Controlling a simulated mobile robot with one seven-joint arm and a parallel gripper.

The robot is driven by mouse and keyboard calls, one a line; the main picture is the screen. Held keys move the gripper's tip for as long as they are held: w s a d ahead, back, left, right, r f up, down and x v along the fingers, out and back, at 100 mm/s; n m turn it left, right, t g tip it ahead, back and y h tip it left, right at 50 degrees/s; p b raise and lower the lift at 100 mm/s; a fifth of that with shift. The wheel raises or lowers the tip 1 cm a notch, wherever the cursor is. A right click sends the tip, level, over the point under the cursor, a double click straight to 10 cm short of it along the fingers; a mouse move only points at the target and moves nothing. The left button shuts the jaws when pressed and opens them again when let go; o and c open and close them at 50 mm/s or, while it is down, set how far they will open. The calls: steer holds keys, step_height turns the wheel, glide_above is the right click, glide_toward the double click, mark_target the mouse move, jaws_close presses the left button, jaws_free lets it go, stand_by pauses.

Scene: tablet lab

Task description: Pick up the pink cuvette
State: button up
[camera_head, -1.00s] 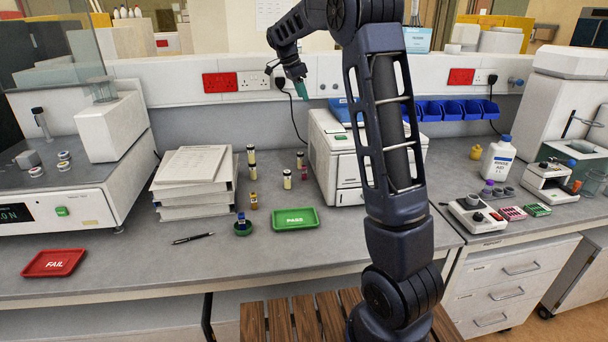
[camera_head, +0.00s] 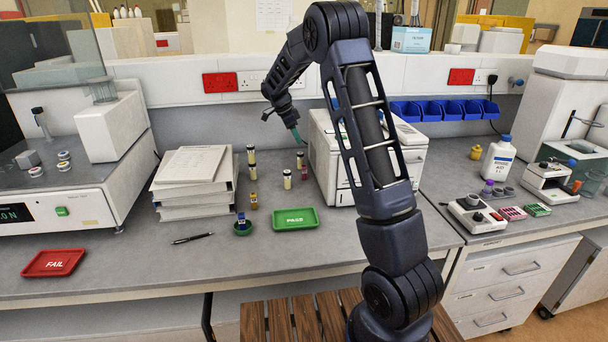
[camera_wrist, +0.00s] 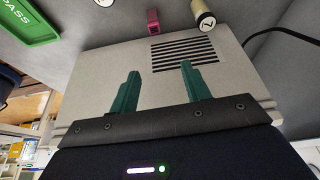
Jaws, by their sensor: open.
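The pink cuvette (camera_wrist: 153,21) shows at the top of the wrist view, beyond my fingertips. In the head view the small pink cuvette (camera_head: 304,173) stands on the bench beside the left side of the white instrument. My gripper (camera_wrist: 160,68) is open and empty, with two green fingers apart. In the head view my gripper (camera_head: 297,136) hangs above and behind the cuvette, near the instrument's back left corner, clear of the cuvette.
The white instrument (camera_head: 346,170) stands right beside the cuvette, its vented side below my fingers in the wrist view. Several vials, a green PASS tray (camera_head: 295,228) and stacked binders (camera_head: 195,200) stand to the left. The front bench is mostly clear.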

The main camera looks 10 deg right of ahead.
glide_toward(303, 166)
steer(key=x, duration=0.7)
steer(key=shift+w+d+f, duration=0.2)
steer(key=shift+w+f, duration=0.05)
steer(key=shift+s+x, duration=0.2)
steer(key=shift+x, duration=2.35)
jaws_close()
